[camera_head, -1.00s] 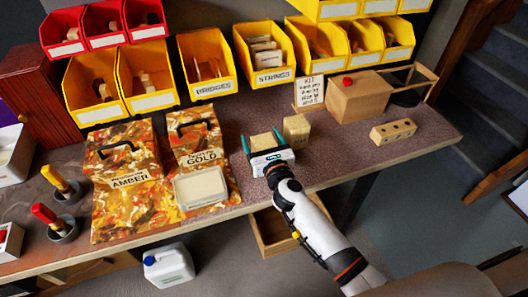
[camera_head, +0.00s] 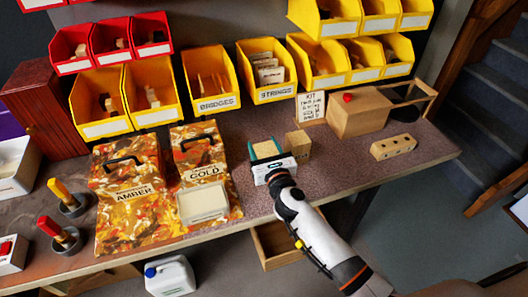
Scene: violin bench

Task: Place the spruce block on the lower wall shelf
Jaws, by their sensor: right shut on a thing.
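The spruce block appears to be the pale wooden block (camera_head: 265,149) at the bench's front middle. My right gripper (camera_head: 266,151) is shut on it, with teal fingers at its sides. The gripper's body hides its lower part, so I cannot tell whether it still touches the bench. A similar wooden block (camera_head: 298,144) stands just right of it, apart from the fingers. I cannot make out the lower wall shelf. My left gripper is not in view.
Yellow bins (camera_head: 271,94) line the back. A kit card (camera_head: 311,107), a wooden box (camera_head: 358,115) and a drilled block (camera_head: 393,147) stand to the right. Amber (camera_head: 128,205) and gold cases lie left. An open drawer (camera_head: 277,247) juts below the bench.

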